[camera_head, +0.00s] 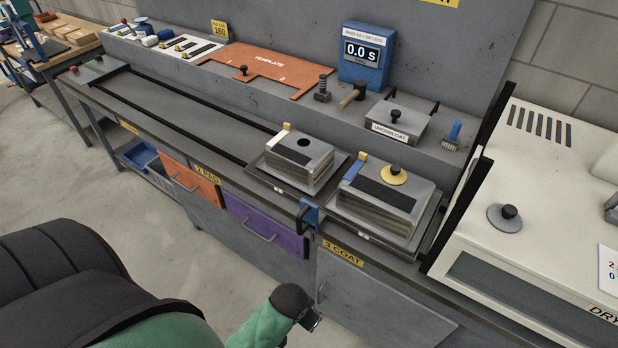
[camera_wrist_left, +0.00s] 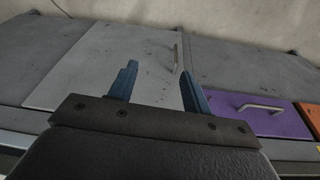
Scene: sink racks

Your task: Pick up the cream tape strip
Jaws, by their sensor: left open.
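On the left grey block (camera_head: 300,165) on the bench, in the head view, a small cream-coloured strip (camera_head: 276,138) lies near the left end of the top, below a small yellowish tab (camera_head: 287,126). I cannot tell for certain that it is the tape strip. My left gripper (camera_head: 312,319) is low in front of the grey cabinet door, well below and apart from the block. In the left wrist view its two blue fingers (camera_wrist_left: 158,84) are spread and empty. My right gripper is out of view.
A second block with a yellow disc (camera_head: 393,175) stands to the right. A blue clamp (camera_head: 309,214) sticks out at the bench edge between them. A purple drawer (camera_head: 265,222) and a white dryer (camera_head: 545,225) are nearby. The floor at left is clear.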

